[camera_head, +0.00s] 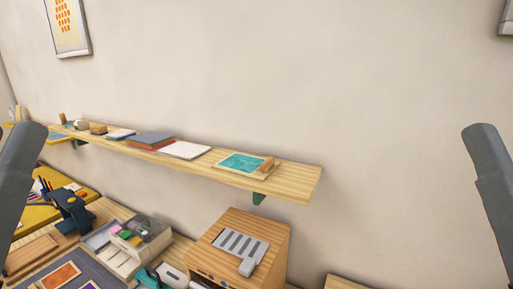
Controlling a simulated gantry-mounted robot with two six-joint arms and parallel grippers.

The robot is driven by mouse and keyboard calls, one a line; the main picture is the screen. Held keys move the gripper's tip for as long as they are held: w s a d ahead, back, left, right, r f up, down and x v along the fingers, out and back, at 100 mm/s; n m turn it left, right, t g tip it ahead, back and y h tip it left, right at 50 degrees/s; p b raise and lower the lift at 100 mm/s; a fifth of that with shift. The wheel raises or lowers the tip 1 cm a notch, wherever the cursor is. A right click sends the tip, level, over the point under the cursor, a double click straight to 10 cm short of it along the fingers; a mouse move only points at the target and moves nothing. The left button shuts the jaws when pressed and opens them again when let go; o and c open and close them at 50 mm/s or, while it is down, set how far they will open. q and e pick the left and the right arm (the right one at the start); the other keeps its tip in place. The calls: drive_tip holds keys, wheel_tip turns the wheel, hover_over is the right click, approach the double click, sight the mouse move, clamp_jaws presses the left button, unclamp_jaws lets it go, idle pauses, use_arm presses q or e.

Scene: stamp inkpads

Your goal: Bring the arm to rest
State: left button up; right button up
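My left arm shows as a grey link at the left edge, and my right arm as a grey link at the right edge. Neither gripper shows in this view, so I cannot see their fingers or whether they hold anything. A tray with a teal pad (240,162) lies on the right part of the wall shelf (300,180), with a small wooden block (267,164) at its right end. An orange pad (60,275) lies on a dark mat at the lower left, partly cut off by the frame.
A wooden box (270,248) with a grey slotted top stands below the shelf. Books (150,140) lie on the shelf.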

use_arm(q)
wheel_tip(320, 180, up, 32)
drive_tip(key=p, duration=2.9)
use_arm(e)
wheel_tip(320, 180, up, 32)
use_arm(q)
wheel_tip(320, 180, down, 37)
drive_tip(key=b, duration=3.7)
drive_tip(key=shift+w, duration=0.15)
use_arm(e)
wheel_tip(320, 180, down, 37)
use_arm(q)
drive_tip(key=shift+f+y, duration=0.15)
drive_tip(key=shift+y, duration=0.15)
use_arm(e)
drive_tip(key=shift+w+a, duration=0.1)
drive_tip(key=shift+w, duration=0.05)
